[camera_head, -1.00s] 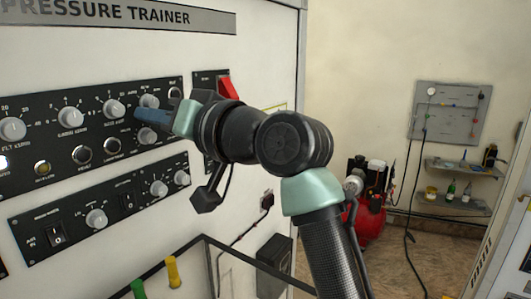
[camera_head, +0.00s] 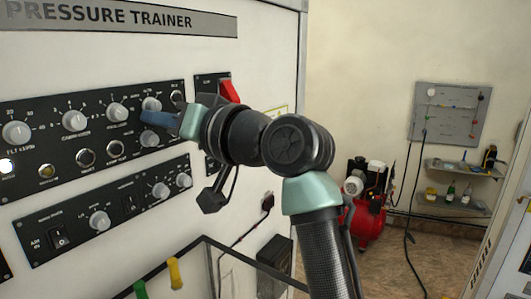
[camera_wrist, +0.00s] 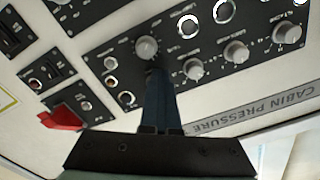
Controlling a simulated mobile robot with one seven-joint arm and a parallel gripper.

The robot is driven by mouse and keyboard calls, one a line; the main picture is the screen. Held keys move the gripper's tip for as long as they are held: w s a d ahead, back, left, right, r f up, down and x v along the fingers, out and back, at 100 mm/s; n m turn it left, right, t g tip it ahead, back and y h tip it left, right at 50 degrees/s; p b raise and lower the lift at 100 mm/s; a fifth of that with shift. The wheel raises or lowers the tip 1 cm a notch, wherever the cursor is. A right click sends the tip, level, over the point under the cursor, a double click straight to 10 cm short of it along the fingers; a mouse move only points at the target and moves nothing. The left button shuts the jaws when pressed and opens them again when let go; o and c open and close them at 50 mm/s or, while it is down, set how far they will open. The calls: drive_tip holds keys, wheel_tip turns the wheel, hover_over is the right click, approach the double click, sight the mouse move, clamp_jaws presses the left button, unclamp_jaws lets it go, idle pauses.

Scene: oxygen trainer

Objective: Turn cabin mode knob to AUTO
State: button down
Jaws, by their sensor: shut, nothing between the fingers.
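The upper black panel has a grey knob (camera_head: 151,105) at its upper right and another grey knob (camera_head: 149,137) just below it. The labels are too small to read surely, so I cannot tell which one is the cabin mode knob or where its pointer stands. My gripper (camera_head: 143,117) is shut and empty, its blue fingers in front of the panel between these two knobs. In the wrist view my gripper (camera_wrist: 157,76) points at the panel, just beside the lower knob (camera_wrist: 146,47). The fingers hide the upper knob there. Contact cannot be told.
More grey knobs (camera_head: 116,112) stand close to the left of the fingers. A red switch cover (camera_head: 229,91) sits right of the panel, behind my wrist. A lower panel (camera_head: 80,228) carries switches and knobs. Yellow (camera_head: 174,272) and green handles stand below.

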drive_tip(key=shift+w+d, duration=0.2)
drive_tip(key=shift+d, duration=0.05)
drive_tip(key=shift+w+d+f, duration=0.1)
drive_tip(key=shift+w+d, duration=0.1)
drive_tip(key=shift+w, duration=0.1)
drive_tip(key=f+b+v, duration=0.1)
drive_tip(key=v, duration=0.5)
drive_tip(key=shift+b, duration=0.3)
idle(0.5)
drive_tip(key=shift+s+a, duration=0.1)
